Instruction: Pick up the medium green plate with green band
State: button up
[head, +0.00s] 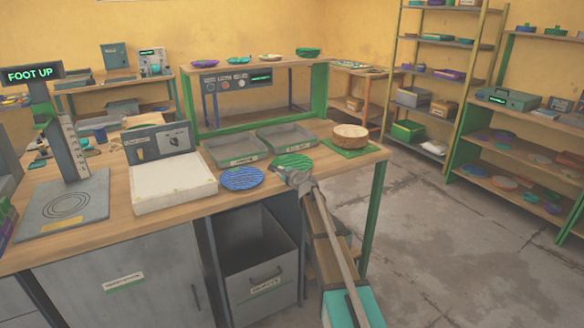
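A green plate (291,161) lies near the front edge of the wooden workbench (110,213), in front of the right grey tray. Its size and band are too small to make out clearly. My gripper (294,178) is at the plate's front edge and overlaps it in the picture. The fingers are small and partly hidden, so I cannot tell whether they are open or touch the plate. A blue patterned plate (242,178) lies just left of it.
Two grey trays (214,157) stand behind the plates. A stack of round tan pieces (350,137) sits on a green mat (364,151) to the right. A white-topped device (172,184) stands left. A grey bin (262,270) is below the bench. Bowls (239,61) stand on the raised shelf.

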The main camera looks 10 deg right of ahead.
dwell(0.3)
grip_shut()
jog(key=shift+r, duration=0.25)
notch_tip(320, 180, up, 2)
jog(key=p, duration=0.2)
jog(key=shift+r+p, duration=0.1)
jog(key=shift+p, duration=0.25)
jog(key=s+a+r+p, duration=0.1)
jog(key=s+r+p, duration=0.9)
jog(key=s, duration=0.4)
jog(key=shift+r, duration=0.2)
